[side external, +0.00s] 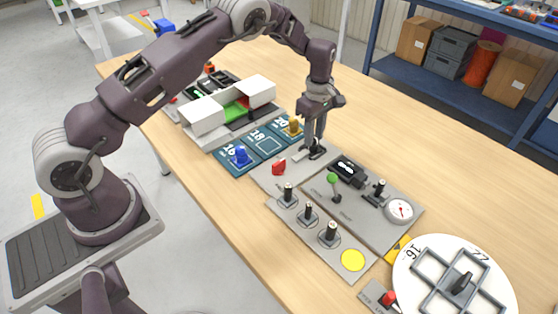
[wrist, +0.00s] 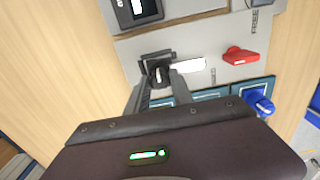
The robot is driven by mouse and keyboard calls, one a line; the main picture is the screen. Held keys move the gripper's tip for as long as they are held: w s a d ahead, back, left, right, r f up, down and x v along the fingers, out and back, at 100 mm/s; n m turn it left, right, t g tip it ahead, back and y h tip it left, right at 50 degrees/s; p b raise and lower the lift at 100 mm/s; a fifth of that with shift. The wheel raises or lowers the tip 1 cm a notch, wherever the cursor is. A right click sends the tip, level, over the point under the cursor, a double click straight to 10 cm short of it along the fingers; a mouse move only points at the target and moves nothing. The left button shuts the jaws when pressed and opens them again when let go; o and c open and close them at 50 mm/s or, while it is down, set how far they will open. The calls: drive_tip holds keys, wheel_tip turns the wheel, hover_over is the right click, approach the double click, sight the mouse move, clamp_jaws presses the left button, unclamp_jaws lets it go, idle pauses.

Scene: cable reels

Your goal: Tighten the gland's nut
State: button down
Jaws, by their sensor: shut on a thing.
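The gland (side external: 316,153) is a small dark fitting on a light grey panel, beneath my gripper (side external: 314,141) in the side view. In the wrist view its dark round nut (wrist: 158,72) sits between my fingertips (wrist: 157,82), in front of a dark bracket (wrist: 158,55). A short white rod-like piece (wrist: 188,65) points right from it; I cannot tell whether it is a cable. My gripper is shut on the nut from above. The fingers hide part of the nut, and its thread does not show.
A red knob (side external: 278,167) is close by on the same panel. Blue (side external: 240,155) and yellow (side external: 293,126) pieces stand on dark numbered tiles. A black display box (side external: 348,171), a green-topped lever (side external: 333,180) and a gauge (side external: 399,210) are nearby.

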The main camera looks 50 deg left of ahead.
drive_tip(key=m, duration=0.3)
drive_tip(key=shift+m, duration=0.4)
drive_tip(key=m, duration=1)
drive_tip(key=shift+m, duration=0.4)
drive_tip(key=m, duration=0.5)
drive_tip(key=c, duration=1.1)
unclamp_jaws()
drive_tip(key=shift+c, duration=0.2)
